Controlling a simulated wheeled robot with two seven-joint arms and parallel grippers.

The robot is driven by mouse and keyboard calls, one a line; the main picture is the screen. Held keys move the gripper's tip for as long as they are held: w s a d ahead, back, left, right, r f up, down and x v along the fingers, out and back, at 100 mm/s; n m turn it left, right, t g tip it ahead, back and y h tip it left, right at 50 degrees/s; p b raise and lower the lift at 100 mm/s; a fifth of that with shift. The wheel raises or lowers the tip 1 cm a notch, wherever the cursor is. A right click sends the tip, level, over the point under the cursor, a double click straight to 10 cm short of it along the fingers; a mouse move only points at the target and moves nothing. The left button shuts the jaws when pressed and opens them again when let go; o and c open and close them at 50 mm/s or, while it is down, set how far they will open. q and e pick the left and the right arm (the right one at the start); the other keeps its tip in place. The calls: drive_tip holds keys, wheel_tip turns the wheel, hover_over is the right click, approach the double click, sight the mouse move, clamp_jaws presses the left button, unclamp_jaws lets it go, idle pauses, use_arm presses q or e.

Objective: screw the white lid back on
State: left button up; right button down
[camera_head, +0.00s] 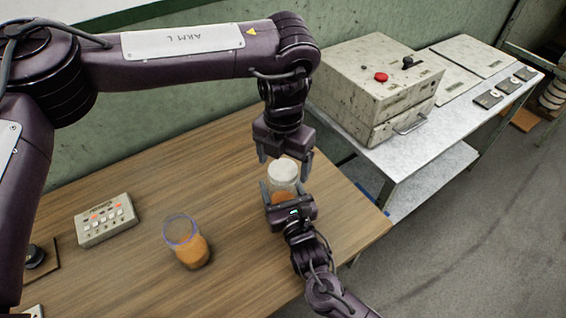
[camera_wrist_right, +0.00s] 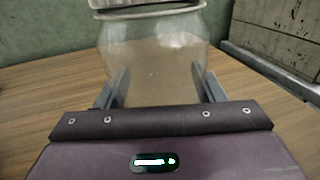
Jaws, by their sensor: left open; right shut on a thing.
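A clear jar (camera_head: 284,188) with orange-brown contents stands at the right part of the wooden table. My right gripper (camera_head: 283,195) is shut on its sides; the jar (camera_wrist_right: 155,60) also fills the middle of the right wrist view, between the fingers. The white lid (camera_head: 284,168) is on the jar's mouth, and its lower edge (camera_wrist_right: 145,9) shows at the top of the right wrist view. I cannot tell how tightly it sits. My left gripper (camera_head: 285,159) points down just above the lid, open, with a finger on either side.
A second glass vessel (camera_head: 187,242) with a bluish rim and orange contents stands to the left. A grey button box (camera_head: 105,220) lies farther left. A metal bench (camera_head: 425,135) with a boxy machine (camera_head: 375,80) stands beyond the table's right edge. Bare tabletop lies between.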

use_arm(q)
wheel_tip(320, 180, up, 11)
idle(0.3)
use_arm(e)
drive_tip(key=shift+c, duration=1.3)
unclamp_jaws()
use_arm(q)
drive_tip(key=shift+f+b, duration=0.45)
drive_tip(key=shift+b, duration=0.05)
use_arm(e)
drive_tip(key=v, duration=0.7)
drive_tip(key=shift+s+d, duration=0.1)
drive_tip(key=shift+s, duration=0.3)
